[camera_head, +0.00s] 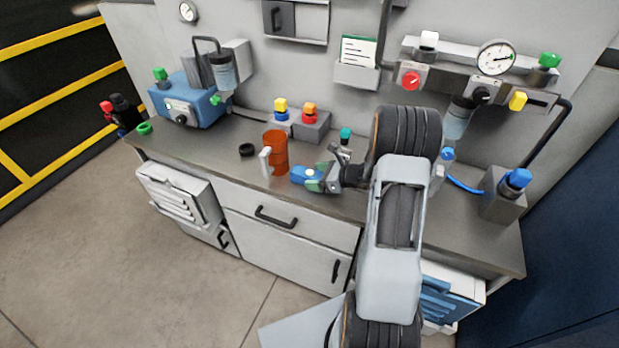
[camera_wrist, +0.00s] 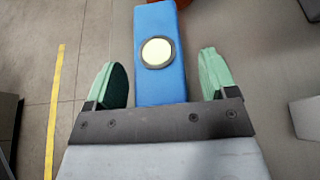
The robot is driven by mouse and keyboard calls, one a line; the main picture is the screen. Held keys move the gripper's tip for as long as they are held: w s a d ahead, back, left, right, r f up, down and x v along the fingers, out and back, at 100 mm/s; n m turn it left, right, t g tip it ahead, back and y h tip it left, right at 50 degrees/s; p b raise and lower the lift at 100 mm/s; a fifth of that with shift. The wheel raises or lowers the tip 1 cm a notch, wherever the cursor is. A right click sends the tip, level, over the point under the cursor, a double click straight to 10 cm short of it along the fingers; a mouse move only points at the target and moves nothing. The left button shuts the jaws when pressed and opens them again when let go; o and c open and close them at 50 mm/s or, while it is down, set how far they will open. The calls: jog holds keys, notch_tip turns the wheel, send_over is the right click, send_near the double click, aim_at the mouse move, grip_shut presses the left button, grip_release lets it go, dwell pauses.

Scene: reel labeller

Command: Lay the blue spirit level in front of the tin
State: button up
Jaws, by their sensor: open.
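The blue spirit level (camera_head: 302,174) is near the bench's front edge, just right of the orange tin (camera_head: 277,153). In the wrist view the spirit level (camera_wrist: 161,82) points away from me, its round pale vial facing the camera. My gripper (camera_head: 317,180) is at the level, with its green fingertips on either side. In the wrist view my gripper (camera_wrist: 162,80) is open, with a gap between each finger and the level. Part of the level's near end is hidden behind the gripper body. I cannot tell whether the level rests flat on the bench.
A white object (camera_head: 265,162) stands against the tin's left front. A black ring (camera_head: 247,149) lies further left on the grey bench (camera_head: 205,145). A small teal-capped item (camera_head: 346,138) stands behind my gripper. Bench space left of the black ring is clear.

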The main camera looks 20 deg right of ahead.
aim_at(317, 175)
jog(key=c, duration=1.2)
jog(key=shift+r, duration=0.1)
jog(key=shift+c, duration=0.2)
jog(key=shift+r, duration=0.55)
notch_tip(317, 175, up, 2)
jog(key=shift+s+r, duration=0.1)
jog(key=shift+r, duration=0.1)
jog(key=s+a+r, duration=0.2)
jog(key=s+r, duration=0.7)
jog(key=s, duration=0.4)
jog(key=shift+s+a+r+b, duration=0.15)
jog(key=shift+s+a+b, duration=0.1)
jog(key=shift+s+b, duration=0.1)
